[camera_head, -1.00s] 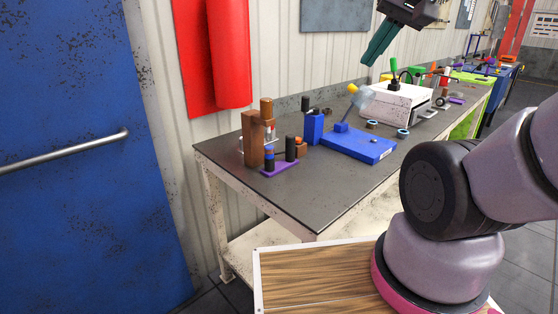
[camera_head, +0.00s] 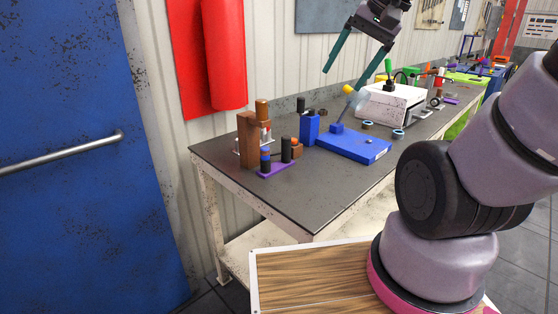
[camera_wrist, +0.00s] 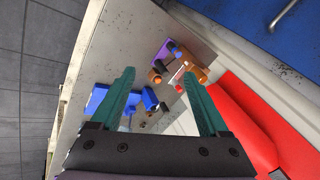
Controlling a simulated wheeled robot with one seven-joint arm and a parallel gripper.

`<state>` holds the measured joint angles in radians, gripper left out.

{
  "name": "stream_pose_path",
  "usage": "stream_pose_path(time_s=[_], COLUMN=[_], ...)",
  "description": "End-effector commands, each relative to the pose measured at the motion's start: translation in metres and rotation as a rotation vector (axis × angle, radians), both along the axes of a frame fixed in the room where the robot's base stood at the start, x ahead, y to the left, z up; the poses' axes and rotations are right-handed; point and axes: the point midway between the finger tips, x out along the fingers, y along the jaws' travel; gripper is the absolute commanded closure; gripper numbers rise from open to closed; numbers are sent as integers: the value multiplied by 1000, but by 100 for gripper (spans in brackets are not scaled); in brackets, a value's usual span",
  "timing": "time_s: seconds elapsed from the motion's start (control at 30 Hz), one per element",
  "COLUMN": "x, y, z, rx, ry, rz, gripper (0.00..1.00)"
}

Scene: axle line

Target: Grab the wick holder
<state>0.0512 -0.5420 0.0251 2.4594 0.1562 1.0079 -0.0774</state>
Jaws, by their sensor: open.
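My gripper (camera_head: 344,79) is open and empty, high above the workbench, with its two teal fingers spread apart. The fingers also show in the wrist view (camera_wrist: 158,73), pointing toward the bench parts with a gap from them. I cannot tell for sure which part is the wick holder. Candidates at the bench's near end are a brown upright stand (camera_head: 248,143) with a cylinder on top, a purple plate (camera_head: 276,173) carrying dark cylinders, and a blue block (camera_head: 310,129) beside a blue flat base (camera_head: 353,148). In the wrist view the brown stand (camera_wrist: 199,76) lies beyond the right finger.
The dark workbench top (camera_head: 300,194) is clear along its front. A white box (camera_head: 393,106) with a green handle and small rings (camera_head: 398,134) stand farther right. A red padded panel (camera_head: 228,60) hangs on the wall behind. A blue door (camera_head: 65,200) is at left.

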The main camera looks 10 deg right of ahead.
Motion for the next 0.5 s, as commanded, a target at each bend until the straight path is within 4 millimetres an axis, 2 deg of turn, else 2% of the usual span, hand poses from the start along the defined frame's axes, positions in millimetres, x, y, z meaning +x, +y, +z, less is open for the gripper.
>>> stream_pose_path(time_s=[0.03, 0.1, 0.37, 0.5], x=[9, 20, 64, 93], y=[7, 17, 53, 67], z=[-13, -27, -72, -96], rx=[50, 126, 440, 629], ry=[77, 165, 452, 577], rz=[-12, -25, -103, -167], gripper=[21, 21, 21, 21])
